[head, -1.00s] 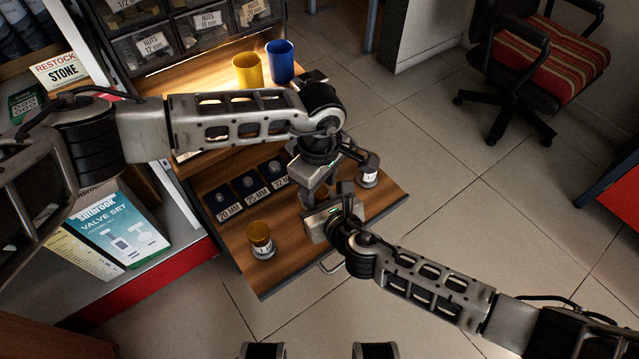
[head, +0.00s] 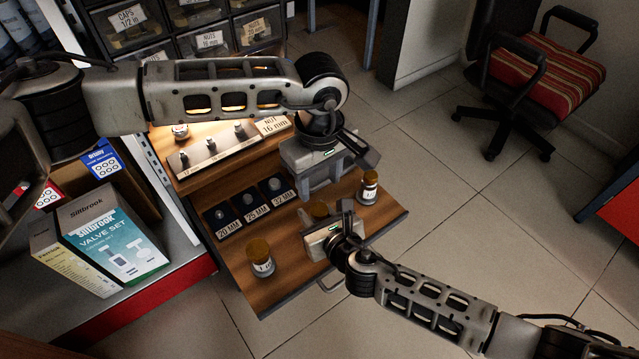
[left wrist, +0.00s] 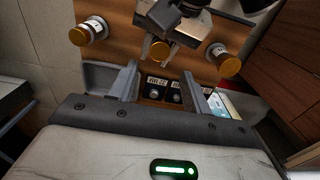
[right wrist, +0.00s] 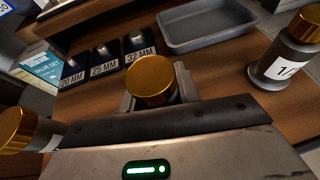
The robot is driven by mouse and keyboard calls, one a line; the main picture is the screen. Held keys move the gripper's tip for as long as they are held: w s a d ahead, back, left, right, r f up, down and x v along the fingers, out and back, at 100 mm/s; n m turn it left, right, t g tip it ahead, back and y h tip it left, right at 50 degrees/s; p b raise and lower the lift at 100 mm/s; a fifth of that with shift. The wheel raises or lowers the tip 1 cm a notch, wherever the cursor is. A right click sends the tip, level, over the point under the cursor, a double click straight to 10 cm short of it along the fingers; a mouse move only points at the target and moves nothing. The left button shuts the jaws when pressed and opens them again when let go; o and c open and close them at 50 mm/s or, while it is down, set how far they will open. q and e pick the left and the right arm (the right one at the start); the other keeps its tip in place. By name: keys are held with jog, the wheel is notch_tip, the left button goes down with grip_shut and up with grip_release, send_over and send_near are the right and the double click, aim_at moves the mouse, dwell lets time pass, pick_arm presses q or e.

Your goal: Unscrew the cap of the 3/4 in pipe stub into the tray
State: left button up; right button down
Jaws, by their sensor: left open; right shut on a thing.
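Three upright pipe stubs with gold caps stand on the wooden worktop. The middle one's cap (head: 319,209) is on; in the right wrist view this cap (right wrist: 152,82) sits between my right gripper's (right wrist: 160,98) fingers. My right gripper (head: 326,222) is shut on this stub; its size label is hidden. My left gripper (head: 322,182) is open and empty, above and behind the middle stub. The left wrist view shows its spread fingers (left wrist: 168,88) apart from the cap (left wrist: 162,50). The grey tray (right wrist: 210,42) lies behind the middle stub, empty where visible.
Another capped stub (head: 262,262) stands at front left, another (head: 369,190) at right; their labels are only partly readable. A row of marked size blocks (head: 249,212) lies left of the tray. A nut rack (head: 215,148) and drawers (head: 205,40) stand behind.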

aim_at(319, 209)
pick_arm(q)
notch_tip(319, 209, down, 8)
jog(key=shift+r, duration=0.15)
dwell(0.3)
jog(key=c, duration=1)
jog(key=n, duration=0.3)
